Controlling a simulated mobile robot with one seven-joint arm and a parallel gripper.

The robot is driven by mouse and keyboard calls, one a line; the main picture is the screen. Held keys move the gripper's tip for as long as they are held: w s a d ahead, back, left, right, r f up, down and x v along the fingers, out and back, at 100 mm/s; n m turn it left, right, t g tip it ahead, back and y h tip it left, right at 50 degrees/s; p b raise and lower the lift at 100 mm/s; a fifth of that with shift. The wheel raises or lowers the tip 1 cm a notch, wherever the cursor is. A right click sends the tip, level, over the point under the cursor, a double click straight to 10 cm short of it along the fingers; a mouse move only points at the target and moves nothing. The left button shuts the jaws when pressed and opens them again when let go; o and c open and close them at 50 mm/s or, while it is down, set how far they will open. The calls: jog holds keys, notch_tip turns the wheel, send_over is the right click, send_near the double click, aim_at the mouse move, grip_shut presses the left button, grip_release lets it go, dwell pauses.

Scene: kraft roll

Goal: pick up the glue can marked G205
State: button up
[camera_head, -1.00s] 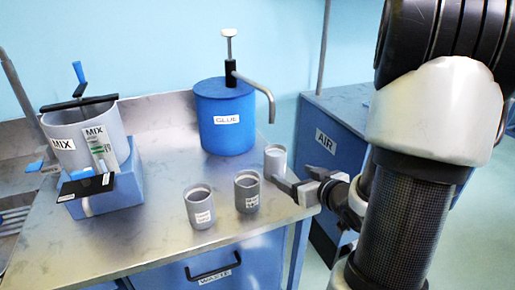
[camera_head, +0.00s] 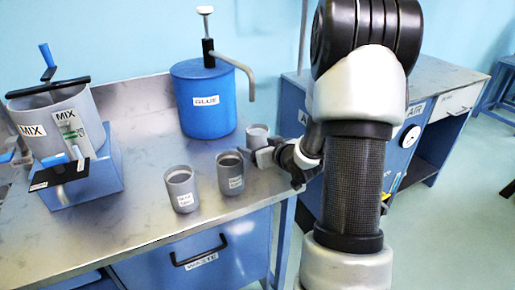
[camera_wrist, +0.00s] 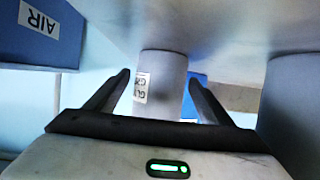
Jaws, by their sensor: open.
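Three grey cans stand on the metal bench: a front one (camera_head: 181,190), a middle one (camera_head: 230,174) and a back one (camera_head: 257,133). The front and middle cans show small white labels too blurred to read. My gripper (camera_head: 262,157) is open, low at the front right of the back can. In the wrist view a can (camera_wrist: 165,75) stands between the two fingertips of my gripper (camera_wrist: 158,80), seen upside down. Another can (camera_wrist: 292,110) is at the right edge.
A blue glue tank (camera_head: 205,110) with a pump and bent spout stands behind the cans. A grey MIX pot (camera_head: 58,115) on a blue block is at left. A blue AIR cabinet (camera_head: 445,115) stands beyond my arm.

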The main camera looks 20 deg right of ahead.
jog(key=shift+r, duration=0.1)
jog(key=c, duration=1.6)
jog(key=shift+o, duration=0.2)
jog(key=shift+r, duration=0.2)
